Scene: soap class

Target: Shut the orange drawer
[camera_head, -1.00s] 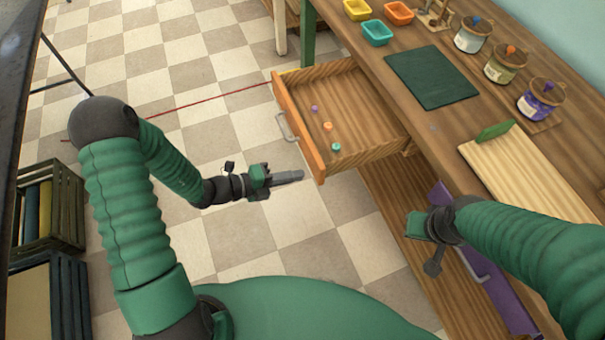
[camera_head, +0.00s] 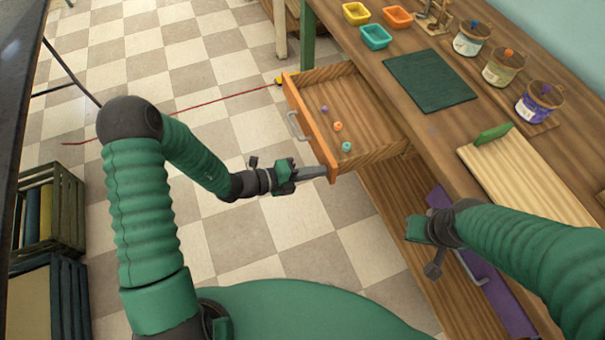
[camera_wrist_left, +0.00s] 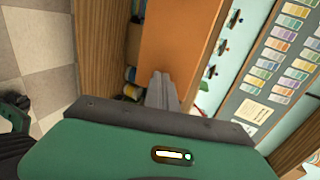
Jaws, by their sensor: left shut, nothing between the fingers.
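The orange-fronted drawer (camera_head: 313,130) is pulled part way out of the wooden workbench. It holds a purple, an orange and a teal small piece. My left gripper (camera_head: 322,172) is shut and empty, its fingertips at the near end of the drawer's front, seemingly touching it. In the left wrist view the shut fingers (camera_wrist_left: 161,92) point at the orange front (camera_wrist_left: 178,38); exact contact is hard to tell. The drawer's grey handle (camera_head: 295,126) is free. My right gripper (camera_head: 425,230) is beside the bench's lower part; its fingers are not clear.
A purple drawer front (camera_head: 490,275) with a handle is low on the bench at right. The benchtop carries jars, small trays, a dark green mat (camera_head: 430,79) and a pale board (camera_head: 525,180). Crates (camera_head: 50,205) stand at left.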

